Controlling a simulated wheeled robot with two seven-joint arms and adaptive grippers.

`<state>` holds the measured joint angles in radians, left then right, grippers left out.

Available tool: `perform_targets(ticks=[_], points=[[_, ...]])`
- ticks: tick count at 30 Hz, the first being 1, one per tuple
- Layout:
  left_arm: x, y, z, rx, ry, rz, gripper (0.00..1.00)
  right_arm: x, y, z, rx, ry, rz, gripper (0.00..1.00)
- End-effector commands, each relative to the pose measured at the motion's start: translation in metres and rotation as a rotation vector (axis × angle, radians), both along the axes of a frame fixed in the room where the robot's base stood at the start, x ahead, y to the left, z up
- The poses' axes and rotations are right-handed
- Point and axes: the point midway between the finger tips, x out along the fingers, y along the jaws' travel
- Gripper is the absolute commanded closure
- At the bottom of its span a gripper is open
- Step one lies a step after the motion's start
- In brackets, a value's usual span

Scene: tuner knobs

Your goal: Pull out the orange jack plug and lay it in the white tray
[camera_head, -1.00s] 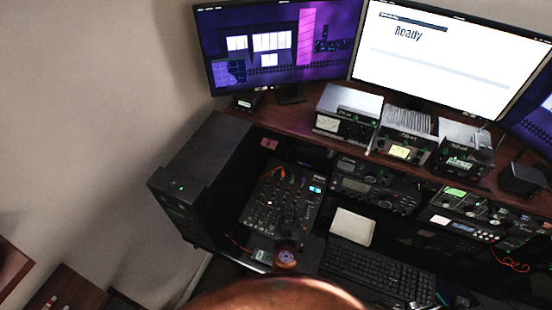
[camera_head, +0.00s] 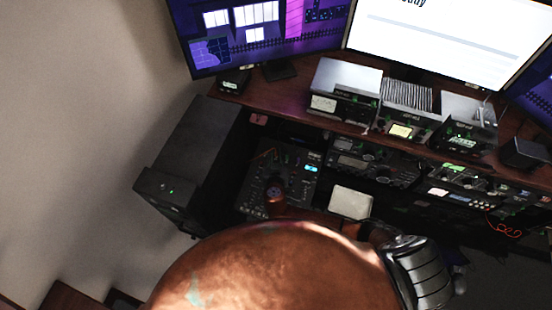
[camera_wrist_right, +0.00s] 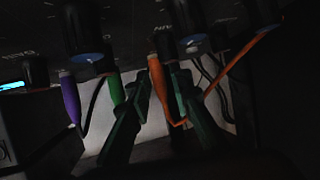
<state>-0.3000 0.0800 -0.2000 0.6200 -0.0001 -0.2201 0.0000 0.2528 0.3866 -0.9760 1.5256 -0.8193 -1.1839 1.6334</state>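In the right wrist view, the orange jack plug (camera_wrist_right: 158,82) hangs below a dark panel with knobs. Its orange cable loops down and then up to the right. The two dark green fingers of my right gripper (camera_wrist_right: 165,84) stand apart, one on each side of the plug. I see no clear grip on it. In the head view, the white tray (camera_head: 351,202) lies right of the mixer-like unit, empty as far as I can see. My own large copper-coloured part covers the lower middle there, and the right fingertips cannot be made out. My left gripper is not in view.
A purple plug (camera_wrist_right: 70,98) and a green plug (camera_wrist_right: 116,88) hang left of the orange one, with dark cables close by. In the head view, a black tower (camera_head: 190,160) stands left of the mixer unit (camera_head: 290,175); radios (camera_head: 370,160) stand behind the tray.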

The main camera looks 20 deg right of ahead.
Motion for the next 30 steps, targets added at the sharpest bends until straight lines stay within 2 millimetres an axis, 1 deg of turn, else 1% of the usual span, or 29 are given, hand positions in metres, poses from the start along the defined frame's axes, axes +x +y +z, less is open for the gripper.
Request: perform_targets(ticks=[3, 12, 21, 30], points=[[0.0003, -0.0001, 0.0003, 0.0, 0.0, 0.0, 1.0, 0.0067, -0.0023, -0.0026, 0.0, 0.0, -0.001, 0.81], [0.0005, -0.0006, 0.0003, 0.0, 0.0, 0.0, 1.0, 0.0083, -0.0029, -0.0038, 0.001, 0.001, -0.001, 0.81], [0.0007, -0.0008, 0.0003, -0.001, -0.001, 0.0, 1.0, 0.0082, -0.003, -0.0036, 0.0, 0.001, -0.001, 1.0], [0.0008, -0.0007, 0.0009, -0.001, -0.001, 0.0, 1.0, 0.0081, -0.0028, -0.0028, 0.001, 0.0, -0.001, 1.0]])
